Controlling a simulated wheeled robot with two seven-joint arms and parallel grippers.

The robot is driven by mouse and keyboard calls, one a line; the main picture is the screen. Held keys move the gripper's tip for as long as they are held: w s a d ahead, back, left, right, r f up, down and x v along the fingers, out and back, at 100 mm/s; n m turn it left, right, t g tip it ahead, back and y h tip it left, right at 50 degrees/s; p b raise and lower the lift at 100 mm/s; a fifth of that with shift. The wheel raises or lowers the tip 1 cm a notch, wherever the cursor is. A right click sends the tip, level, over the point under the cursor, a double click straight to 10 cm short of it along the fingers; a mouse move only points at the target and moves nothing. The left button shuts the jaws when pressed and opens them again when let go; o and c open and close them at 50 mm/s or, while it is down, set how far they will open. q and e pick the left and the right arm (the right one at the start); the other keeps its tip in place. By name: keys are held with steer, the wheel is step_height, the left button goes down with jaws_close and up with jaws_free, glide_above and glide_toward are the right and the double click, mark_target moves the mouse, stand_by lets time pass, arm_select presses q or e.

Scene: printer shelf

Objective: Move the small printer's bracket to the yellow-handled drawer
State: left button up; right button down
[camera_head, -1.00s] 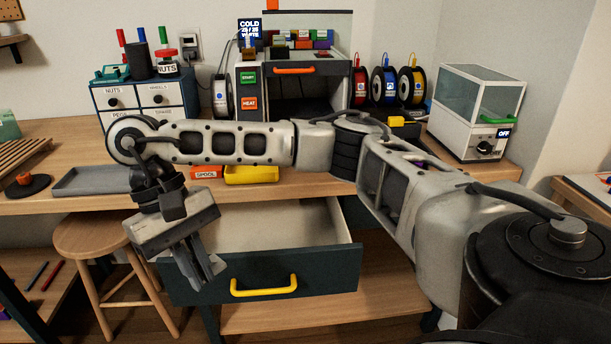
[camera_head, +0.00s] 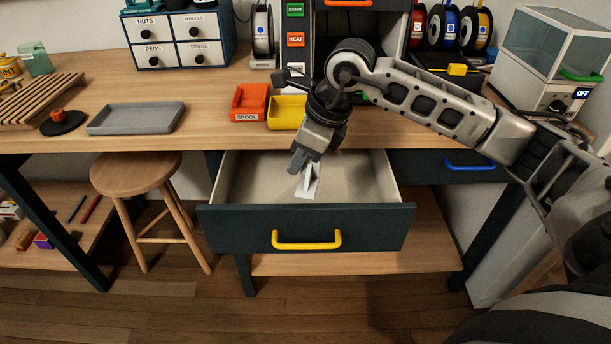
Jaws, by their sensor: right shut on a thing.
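The yellow-handled drawer (camera_head: 225,212) stands pulled open below the desk, with its yellow handle (camera_head: 306,240) on the dark front. My right gripper (camera_head: 306,172) points down over the open drawer. It is shut on a small white bracket (camera_head: 307,189), which shows just below the fingertips. The bracket appears above or within the drawer opening, near its front wall; I cannot tell whether it touches the drawer floor. The fingers hide part of the bracket. The small printer (camera_head: 345,40) stands behind my arm, mostly hidden and cut by the top edge. My left gripper is not in view.
A red bin (camera_head: 249,103) and a yellow bin (camera_head: 287,112) sit on the desk edge behind the gripper. A grey tray (camera_head: 136,118) lies farther left. A stool (camera_head: 137,172) stands left of the drawer. A blue-handled drawer (camera_head: 455,166) at right is closed.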

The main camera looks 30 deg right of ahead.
steer(key=w+d+f+m+h+b, duration=0.1)
steer(key=w+d+m+h, duration=0.3)
steer(key=m, duration=1.1)
steer(key=d+f+m+h+b, duration=0.1)
steer(key=f, duration=0.2)
steer(key=d+f+m+h+b, duration=0.1)
steer(key=f+m, duration=0.1)
steer(key=f, duration=0.2)
steer(key=d+f+m+h+b, duration=0.1)
steer(key=f+m, duration=0.1)
steer(key=f, duration=0.2)
steer(key=shift+s+g, duration=0.35)
steer(key=shift+g, duration=0.05)
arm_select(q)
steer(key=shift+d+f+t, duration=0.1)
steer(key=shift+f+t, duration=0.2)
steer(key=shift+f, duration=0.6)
arm_select(e)
steer(key=shift+f, duration=2.1)
steer(key=shift+f+b, duration=0.15)
steer(key=shift+b, duration=0.25)
steer(key=c, duration=1.6)
jaws_free()
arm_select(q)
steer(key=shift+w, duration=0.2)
arm_select(e)
steer(key=shift+o, duration=0.2)
